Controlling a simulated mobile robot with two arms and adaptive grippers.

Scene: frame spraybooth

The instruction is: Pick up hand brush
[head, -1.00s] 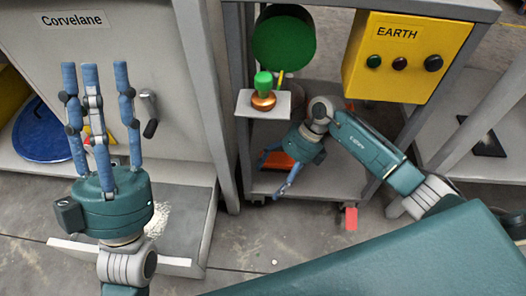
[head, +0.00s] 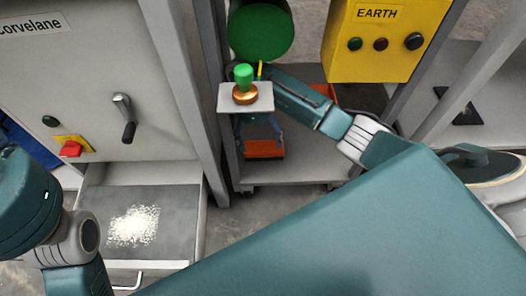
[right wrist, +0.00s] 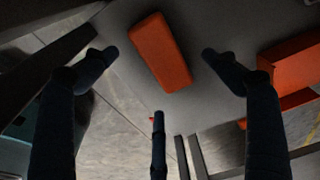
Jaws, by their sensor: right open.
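An orange oblong block, which looks like the hand brush (head: 264,150), lies on the lower shelf (head: 300,167). It also shows in the right wrist view (right wrist: 160,52), beyond the fingers; no bristles are visible. My right gripper (head: 259,138) is open and reaches under the small white ledge, with its blue fingers over the brush. In the right wrist view the fingers are spread around the brush's outline with nothing held. The ledge hides part of this gripper.
A green knob on a copper base (head: 244,85) stands on the white ledge (head: 232,101) above my right gripper. An orange box (right wrist: 292,68) sits right of the brush. A yellow EARTH control box (head: 385,42) hangs above. White grains (head: 134,226) cover a low tray.

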